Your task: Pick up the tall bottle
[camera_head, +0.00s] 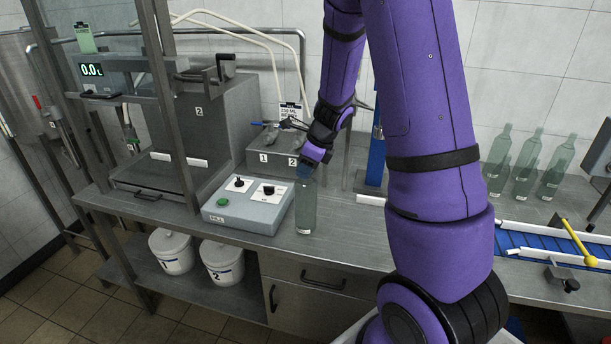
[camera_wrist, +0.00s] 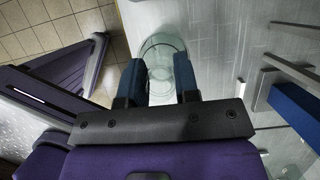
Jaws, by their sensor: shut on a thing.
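A tall greenish glass bottle (camera_head: 306,207) stands upright at the front edge of the metal counter, just right of a grey control box. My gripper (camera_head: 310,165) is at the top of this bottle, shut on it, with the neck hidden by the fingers. In the wrist view the bottle (camera_wrist: 163,50) shows from above between the two blue fingers of my gripper (camera_wrist: 160,84). I cannot tell for sure whether its base touches the counter.
The control box (camera_head: 248,204) with knobs and a green button is close on the left. A blue post (camera_head: 376,160) stands behind. Several similar bottles (camera_head: 524,163) stand at the right, behind a blue conveyor (camera_head: 540,244). Two white buckets (camera_head: 222,262) sit on the lower shelf.

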